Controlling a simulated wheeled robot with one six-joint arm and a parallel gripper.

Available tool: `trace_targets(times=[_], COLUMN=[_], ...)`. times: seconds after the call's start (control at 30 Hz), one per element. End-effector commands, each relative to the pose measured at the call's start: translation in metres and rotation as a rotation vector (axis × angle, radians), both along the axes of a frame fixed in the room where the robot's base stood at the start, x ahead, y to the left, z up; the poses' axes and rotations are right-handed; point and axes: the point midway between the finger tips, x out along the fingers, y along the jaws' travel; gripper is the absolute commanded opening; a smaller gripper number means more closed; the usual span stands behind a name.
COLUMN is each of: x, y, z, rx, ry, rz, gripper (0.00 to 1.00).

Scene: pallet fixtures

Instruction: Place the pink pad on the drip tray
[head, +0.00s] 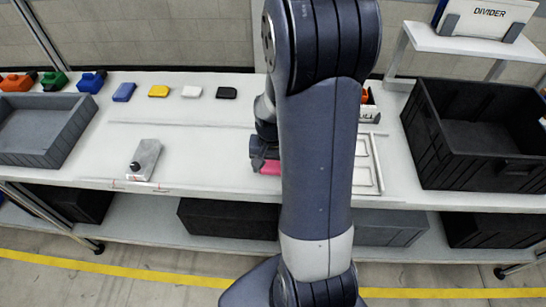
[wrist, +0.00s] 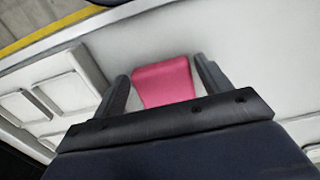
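The pink pad (head: 268,168) lies low at the bench's front part, partly hidden by my arm in the head view. In the wrist view the pink pad (wrist: 163,82) sits between the two fingers of my gripper (wrist: 164,88). A gap shows on the pad's left side, and its right side is close to the other finger. My gripper (head: 262,158) is just above the bench in the head view. A shallow grey tray (head: 72,137) with raised walls is at the bench's left end, empty; it looks like the drip tray, though no label shows.
A white recessed panel (head: 378,162) is right of my arm. A metal block with a black knob (head: 144,160) stands front left. Blue, yellow, white and black pads line the back. A deep black crate (head: 460,182) is at right. Bench between block and gripper is clear.

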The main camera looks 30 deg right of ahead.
Motion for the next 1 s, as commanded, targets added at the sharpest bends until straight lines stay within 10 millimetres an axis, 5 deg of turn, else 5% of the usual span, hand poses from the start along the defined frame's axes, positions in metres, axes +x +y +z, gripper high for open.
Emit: trace_targets(times=[0.4,0.67,1.0], x=[0.000,0.000,0.001], y=[0.000,0.000,0.000], z=[0.000,0.004,0.059], rx=[0.000,0.000,-0.002], ry=[0.000,-0.002,-0.006], rz=[0.000,0.000,0.000], gripper=[0.38,0.38,0.38])
